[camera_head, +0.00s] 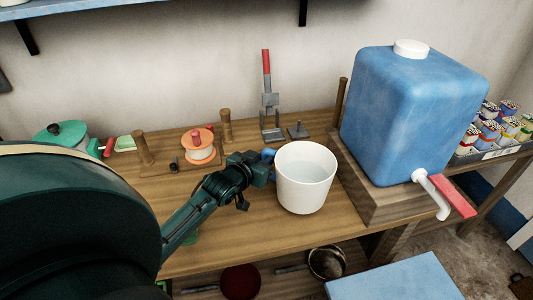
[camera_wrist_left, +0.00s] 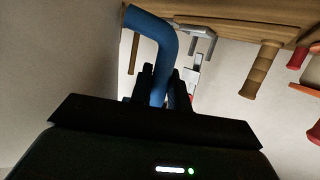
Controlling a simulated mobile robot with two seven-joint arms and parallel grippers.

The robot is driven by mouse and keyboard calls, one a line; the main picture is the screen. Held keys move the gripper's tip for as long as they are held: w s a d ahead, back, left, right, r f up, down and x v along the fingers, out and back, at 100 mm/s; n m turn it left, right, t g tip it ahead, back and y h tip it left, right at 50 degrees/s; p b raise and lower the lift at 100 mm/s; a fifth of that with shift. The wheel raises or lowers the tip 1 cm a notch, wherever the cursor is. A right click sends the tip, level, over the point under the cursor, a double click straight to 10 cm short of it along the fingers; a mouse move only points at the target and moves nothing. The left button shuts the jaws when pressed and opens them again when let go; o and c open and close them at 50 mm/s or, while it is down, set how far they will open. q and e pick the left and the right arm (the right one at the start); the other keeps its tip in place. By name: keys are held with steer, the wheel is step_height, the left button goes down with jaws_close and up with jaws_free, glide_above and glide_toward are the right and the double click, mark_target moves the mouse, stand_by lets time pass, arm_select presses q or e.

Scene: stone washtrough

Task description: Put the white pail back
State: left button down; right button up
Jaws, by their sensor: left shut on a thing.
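The white pail (camera_head: 304,192) is upright in the middle of the head view, in front of the blue tank. A pale, level surface shows inside it, perhaps water. My left gripper (camera_head: 266,163) is at the pail's left side, shut on its blue handle (camera_head: 268,153). In the left wrist view the curved blue handle (camera_wrist_left: 155,28) runs down between the fingers of my left gripper (camera_wrist_left: 160,88). I cannot tell whether the pail's base touches the table or hangs just above it. My right gripper is not in view.
The blue tank (camera_head: 408,110) stands on a wooden block (camera_head: 352,185), its white spout (camera_head: 434,195) pointing down with a red lever. A red-handled metal stand (camera_head: 270,105) and an orange spool (camera_head: 198,150) are behind. The wooden tabletop (camera_head: 235,240) is clear in front.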

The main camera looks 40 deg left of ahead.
arm_select(q)
steer(key=shift+f, duration=1.65)
steer(key=c, duration=1.7)
jaws_free()
steer(key=shift+f, duration=0.25)
steer(key=o, duration=0.4)
steer(key=shift+r, duration=0.2)
steer(key=shift+s, duration=0.4)
steer(key=v, duration=1.1)
steer(key=shift+s+d+r, duration=0.1)
